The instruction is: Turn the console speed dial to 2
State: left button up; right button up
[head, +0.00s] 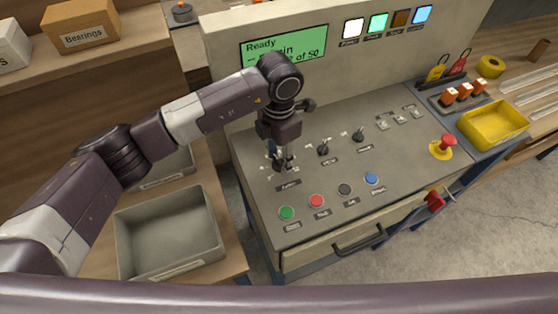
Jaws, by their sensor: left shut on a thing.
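The console (262,215) has a sloped grey panel with a row of three black dials. The leftmost dial (278,164) is mostly hidden by my left gripper (284,160), which points down from above and is shut on it. The middle dial (323,149) and the right dial (359,134) stand free. The labels under the dials are too small to read, and the setting of the gripped dial cannot be told. A green screen (310,45) behind reads "Ready", partly covered by my left arm. My right gripper is not in view.
Green (286,212), red (316,200), black (345,189) and blue (372,179) buttons line the panel's front. A red emergency knob (446,141) and yellow tray (497,122) are at right. A grey bin (165,232) sits lower left.

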aim_at(279, 160)
pick_arm(q)
jog(key=n+b, duration=0.3)
jog(key=n, duration=0.2)
jog(key=shift+w+f+n+b, duration=0.1)
jog(key=shift+n+b, duration=0.2)
jog(key=shift+b, duration=0.05)
jog(key=n+b, duration=0.3)
jog(key=n, duration=0.3)
jog(key=shift+b, duration=0.3)
jog(key=n+b, duration=0.2)
jog(key=n, duration=0.3)
jog(key=shift+n+b, duration=0.3)
jog(key=shift+n, duration=0.1)
jog(key=n+b, duration=0.2)
jog(key=n, duration=0.3)
jog(key=shift+n, duration=0.3)
jog(key=shift+r, duration=0.2)
jog(key=o, duration=1.2)
jog(key=shift+c, duration=0.2)
notch_tip(279, 160, up, 12)
